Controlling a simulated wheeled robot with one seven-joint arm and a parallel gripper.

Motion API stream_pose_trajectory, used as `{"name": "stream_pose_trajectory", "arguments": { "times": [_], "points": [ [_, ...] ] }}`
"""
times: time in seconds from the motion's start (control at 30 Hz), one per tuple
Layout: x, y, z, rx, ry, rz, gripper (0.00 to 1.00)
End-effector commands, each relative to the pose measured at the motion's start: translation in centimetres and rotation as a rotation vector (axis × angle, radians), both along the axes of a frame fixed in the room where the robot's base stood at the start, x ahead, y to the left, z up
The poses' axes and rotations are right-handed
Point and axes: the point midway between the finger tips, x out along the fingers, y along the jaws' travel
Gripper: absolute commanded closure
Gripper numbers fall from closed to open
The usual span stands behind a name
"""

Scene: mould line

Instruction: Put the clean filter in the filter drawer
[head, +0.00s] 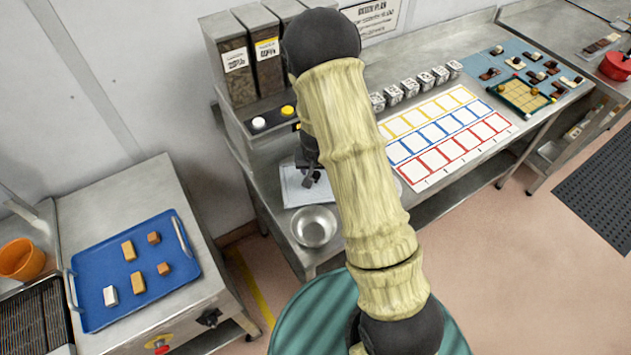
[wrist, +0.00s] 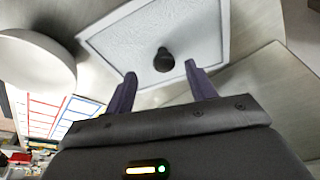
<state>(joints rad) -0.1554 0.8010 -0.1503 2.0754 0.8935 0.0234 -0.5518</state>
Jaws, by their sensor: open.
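A pale, flat panel with a light frame and a dark round knob lies on the steel bench and looks like the clean filter (head: 293,196). In the wrist view the filter (wrist: 122,47) fills the upper middle, with its knob (wrist: 163,60) near the middle. My gripper (head: 312,179) is over the panel in the head view, partly hidden by my own arm. In the wrist view my gripper (wrist: 158,74) is open, with a finger on each side of the knob and visible gaps; nothing is held. I cannot make out the filter drawer in either view.
A round steel bowl (head: 313,227) stands close in front of the panel. Tall hoppers (head: 233,60) on a base with white and yellow knobs stand behind. A colour-bordered card (head: 445,135) lies to the right. A blue tray (head: 95,318) with small blocks sits on the left unit.

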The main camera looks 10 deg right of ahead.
Motion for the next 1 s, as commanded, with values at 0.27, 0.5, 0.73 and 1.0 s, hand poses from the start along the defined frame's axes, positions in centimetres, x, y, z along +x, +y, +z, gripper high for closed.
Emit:
{"name": "stream_pose_trajectory", "arguments": {
  "times": [0.27,0.5,0.73,1.0],
  "points": [
    [0.1,0.0,-0.6,0.001,0.000,0.000,0.45],
    [0.4,-0.1,-1.0,0.000,0.001,0.000,0.45],
    [1.3,0.0,-3.3,0.002,0.004,-0.002,0.45],
    [2.0,-0.1,-5.5,0.001,0.000,-0.002,0.45]
  ]
}}
